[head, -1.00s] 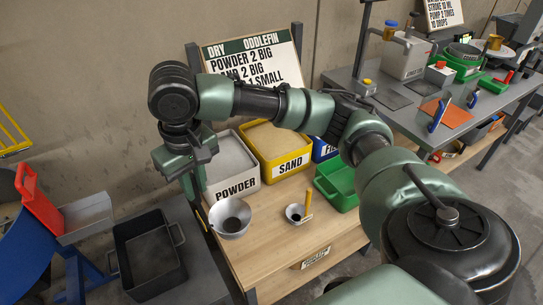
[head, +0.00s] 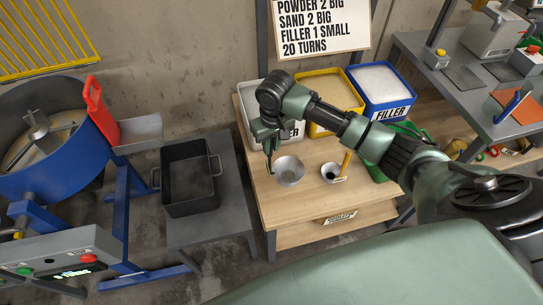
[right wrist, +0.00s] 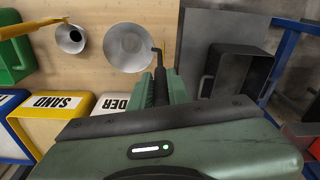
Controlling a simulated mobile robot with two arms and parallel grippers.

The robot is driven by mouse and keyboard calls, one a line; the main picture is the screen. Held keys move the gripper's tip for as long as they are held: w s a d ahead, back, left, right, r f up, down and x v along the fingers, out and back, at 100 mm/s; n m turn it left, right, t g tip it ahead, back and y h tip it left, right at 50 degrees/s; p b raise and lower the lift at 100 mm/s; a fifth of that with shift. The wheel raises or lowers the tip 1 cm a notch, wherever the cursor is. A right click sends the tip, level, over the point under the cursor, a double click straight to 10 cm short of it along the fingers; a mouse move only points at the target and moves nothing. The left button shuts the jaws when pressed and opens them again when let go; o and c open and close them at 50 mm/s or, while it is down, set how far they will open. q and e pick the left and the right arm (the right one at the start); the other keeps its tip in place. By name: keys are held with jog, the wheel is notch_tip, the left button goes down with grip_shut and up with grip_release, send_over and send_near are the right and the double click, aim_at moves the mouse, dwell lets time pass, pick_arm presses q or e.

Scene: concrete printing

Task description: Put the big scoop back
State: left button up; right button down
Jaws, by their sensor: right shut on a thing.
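The big scoop (head: 290,171) is a round metal bowl with a thin dark handle at its left. It is at the left part of the wooden table (head: 290,207). My right gripper (head: 269,150) is shut on the handle, beside the bowl. In the right wrist view the bowl (right wrist: 128,47) is just past the fingers (right wrist: 160,88), with the dark handle running between them. I cannot tell whether the bowl touches the table. A small scoop (head: 331,173) with a yellow handle sits to its right. My left gripper is out of view.
Powder, sand (head: 338,125) and filler (head: 385,88) bins stand along the back of the table. A black tub (head: 190,180) is on a grey stand to the left, beside a blue mixer (head: 60,175). A green bin (head: 398,135) is behind my right arm. The table front is clear.

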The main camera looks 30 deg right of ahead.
aim_at(270, 157)
jog(key=shift+f, duration=3.6)
jog(key=c, duration=1.3)
grip_release()
jog(key=shift+c, duration=0.2)
notch_tip(270, 157, up, 12)
jog(key=s, duration=0.1)
jog(key=shift+s, duration=0.15)
jog(key=shift+a, duration=0.1)
